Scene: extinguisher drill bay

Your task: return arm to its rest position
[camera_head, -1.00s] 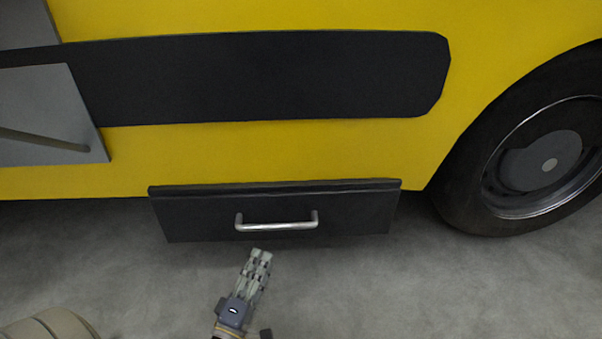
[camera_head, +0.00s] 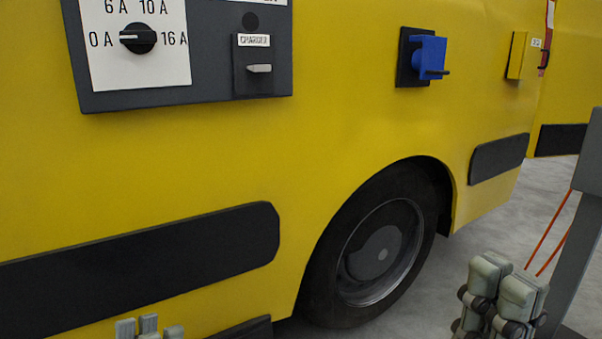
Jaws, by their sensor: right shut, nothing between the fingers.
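My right gripper (camera_head: 502,290) stands upright in the lower right of the head view. Its pale green-grey fingers are close together, shut and empty, with open floor and the bus side behind it. Only the fingertips of my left gripper (camera_head: 149,327) show at the bottom edge, left of centre, in front of the yellow side. The rest of that gripper is cut off by the frame, so I cannot tell whether it is open.
A yellow vehicle side (camera_head: 330,110) fills most of the view, with a wheel (camera_head: 375,250), a dial panel (camera_head: 185,95) and a blue fitting (camera_head: 430,55). A grey post (camera_head: 585,230) stands close right of my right gripper. A dark drawer edge (camera_head: 247,328) shows below.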

